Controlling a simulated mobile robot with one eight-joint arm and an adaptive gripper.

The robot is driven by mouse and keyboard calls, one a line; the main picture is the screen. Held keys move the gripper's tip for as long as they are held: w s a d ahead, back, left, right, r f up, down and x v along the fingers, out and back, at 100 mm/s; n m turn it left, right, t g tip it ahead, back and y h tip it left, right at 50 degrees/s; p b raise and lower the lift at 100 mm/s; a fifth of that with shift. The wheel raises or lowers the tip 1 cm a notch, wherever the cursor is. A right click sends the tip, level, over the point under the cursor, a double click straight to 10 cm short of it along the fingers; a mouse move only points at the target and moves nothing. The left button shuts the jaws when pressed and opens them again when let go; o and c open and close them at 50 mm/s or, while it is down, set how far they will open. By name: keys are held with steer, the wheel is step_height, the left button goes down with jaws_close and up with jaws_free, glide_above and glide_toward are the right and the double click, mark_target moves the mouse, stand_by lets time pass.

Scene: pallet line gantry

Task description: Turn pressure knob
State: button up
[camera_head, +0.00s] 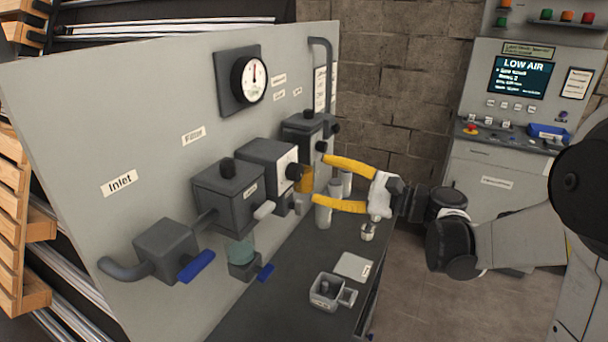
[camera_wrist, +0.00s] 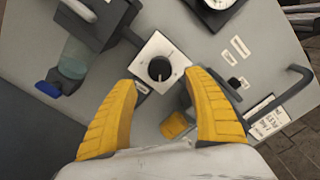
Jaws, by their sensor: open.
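The black pressure knob (camera_head: 294,171) sticks out of the pale front plate of the grey regulator box (camera_head: 265,160) in the middle of the panel row. In the wrist view the knob (camera_wrist: 159,69) is round and sits centred on its white plate (camera_wrist: 152,48). My gripper (camera_head: 318,180) is open, with its yellow fingers pointing toward the regulator. In the wrist view the fingertips of my gripper (camera_wrist: 161,80) lie to either side of the knob. The fingers appear apart from the knob, and nothing is between them.
A round gauge (camera_head: 249,79) hangs above, its needle near upright. A filter unit (camera_head: 229,190) with a blue-handled drain stands left; another dark unit (camera_head: 305,130) stands right. The bench (camera_head: 262,320) holds a small grey fixture (camera_head: 326,290). A console (camera_head: 520,90) reads LOW AIR.

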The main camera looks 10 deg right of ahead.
steer(key=v, duration=0.5)
steer(key=shift+s+d, duration=0.15)
steer(key=shift+d, duration=0.05)
steer(key=s+a+f+n+g+h, duration=0.3)
steer(key=s+a+f+n+h, duration=0.3)
steer(key=s, duration=0.3)
steer(key=s+d+f+n+h+b, duration=0.1)
steer(key=s+d+f+n+h, duration=0.5)
steer(key=s, duration=0.5)
steer(key=d+n+h, duration=0.2)
steer(key=h, duration=0.1)
steer(key=shift+s+d, duration=0.3)
steer(key=shift+d, duration=0.05)
steer(key=shift+f, duration=0.15)
stand_by(0.4)
